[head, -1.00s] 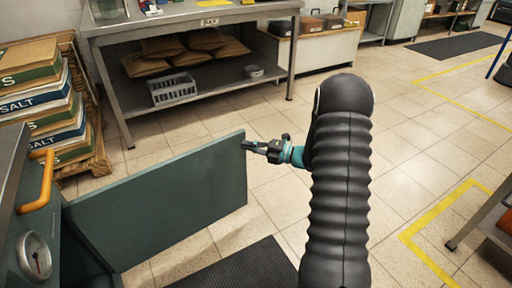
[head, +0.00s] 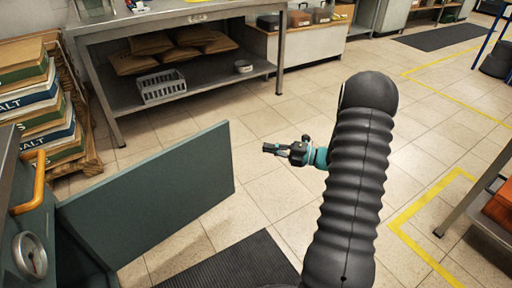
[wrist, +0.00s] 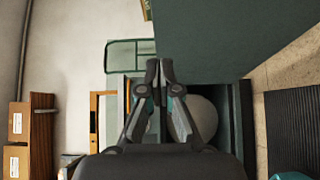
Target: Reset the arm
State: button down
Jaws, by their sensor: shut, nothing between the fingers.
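My gripper (head: 272,148) is shut and empty in the head view, held above the tiled floor to the right of an open teal door panel (head: 160,195). There is a clear gap between the fingertips and the door's free edge. In the wrist view my gripper (wrist: 159,68) points toward a dark cabinet opening, with its fingers together. A pale rounded thing (wrist: 205,120) shows inside that opening, partly hidden behind the fingers. The door (wrist: 225,35) fills the upper right of the wrist view.
A steel table (head: 190,20) with sacks and a grey crate (head: 162,87) on its lower shelf stands at the back. Salt sacks (head: 40,105) are stacked at left. A dark mat (head: 228,262) lies below the door.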

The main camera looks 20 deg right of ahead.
jog(key=s+a+f+n+g+h, duration=0.1)
jog(key=s+a+f+n+g, duration=0.1)
jog(key=s+f+n+g, duration=0.75)
jog(key=s+a+r+n+h, duration=0.35)
jog(key=s+r+n, duration=0.35)
jog(key=n, duration=0.8)
jog(key=s+a+r+n+t+h, duration=0.2)
jog(key=s+a+r+n+h, duration=0.2)
jog(key=s+r+n, duration=0.3)
jog(key=s+a+r+n+t+h, duration=0.2)
jog(key=s+a+r+n+h, duration=0.2)
jog(key=r+n, duration=0.8)
jog(key=s+r+h, duration=0.1)
jog(key=s+h, duration=0.1)
jog(key=s, duration=0.1)
